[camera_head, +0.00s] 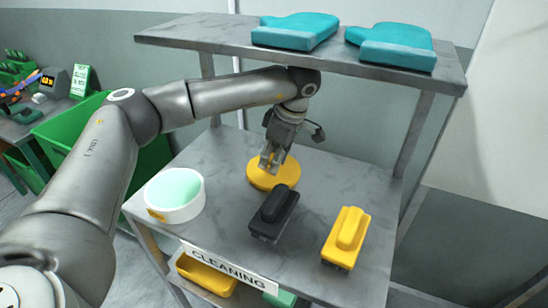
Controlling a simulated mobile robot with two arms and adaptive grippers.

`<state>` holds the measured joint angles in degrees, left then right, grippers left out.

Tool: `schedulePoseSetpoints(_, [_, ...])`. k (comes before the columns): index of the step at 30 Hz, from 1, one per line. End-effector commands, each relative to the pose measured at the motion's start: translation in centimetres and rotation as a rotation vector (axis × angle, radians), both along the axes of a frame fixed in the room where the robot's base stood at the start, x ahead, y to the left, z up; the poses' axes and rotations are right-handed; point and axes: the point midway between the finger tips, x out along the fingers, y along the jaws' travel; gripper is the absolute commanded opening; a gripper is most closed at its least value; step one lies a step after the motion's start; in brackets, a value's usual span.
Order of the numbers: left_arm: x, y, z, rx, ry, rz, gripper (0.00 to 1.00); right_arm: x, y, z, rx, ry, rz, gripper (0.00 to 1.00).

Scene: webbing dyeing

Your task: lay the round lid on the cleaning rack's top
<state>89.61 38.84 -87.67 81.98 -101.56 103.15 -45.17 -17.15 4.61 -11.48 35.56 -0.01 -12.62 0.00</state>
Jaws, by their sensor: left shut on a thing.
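The round lid (263,180) is a flat yellow disc at the middle of the cleaning rack's broad grey shelf (330,190). My left gripper (272,160) points down at it from behind and is shut on its upper middle. The lid looks level and is at or very near the shelf surface; I cannot tell whether it touches. The fingers hide part of the lid's top. My right gripper is out of view.
On the same shelf are a white tub (158,209), a black brush (272,214) and a yellow brush (346,236). An upper shelf (215,34) with two teal mitts (296,32) overhangs the back. A green bin (75,128) stands left.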

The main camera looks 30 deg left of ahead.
Motion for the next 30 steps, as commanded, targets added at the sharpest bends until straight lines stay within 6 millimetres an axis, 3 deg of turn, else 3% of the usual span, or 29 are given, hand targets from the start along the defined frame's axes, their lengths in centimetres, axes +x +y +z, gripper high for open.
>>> schedulePoseSetpoints(1, [0.0, 0.0, -0.3, 0.000, 0.001, 0.001, 0.07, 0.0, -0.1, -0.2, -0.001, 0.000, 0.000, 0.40])
schedulePoseSetpoints(2, [0.0, 0.0, -0.3, 0.000, 0.001, 0.001, 0.32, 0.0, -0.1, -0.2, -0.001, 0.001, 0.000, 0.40])
schedulePoseSetpoints(7, [0.0, 0.0, -0.2, 0.000, 0.001, 0.001, 0.53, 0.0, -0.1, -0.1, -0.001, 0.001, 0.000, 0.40])
schedulePoseSetpoints(17, [0.0, 0.0, 0.1, 0.000, 0.000, 0.001, 0.53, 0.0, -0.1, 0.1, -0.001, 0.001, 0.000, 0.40])
schedulePoseSetpoints(21, [0.1, -0.4, 1.0, -0.001, -0.005, 0.000, 0.53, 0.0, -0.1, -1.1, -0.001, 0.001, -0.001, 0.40])
schedulePoseSetpoints(30, [0.4, -7.2, 0.9, 0.000, -0.002, -0.006, 0.53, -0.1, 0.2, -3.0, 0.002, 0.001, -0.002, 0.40])
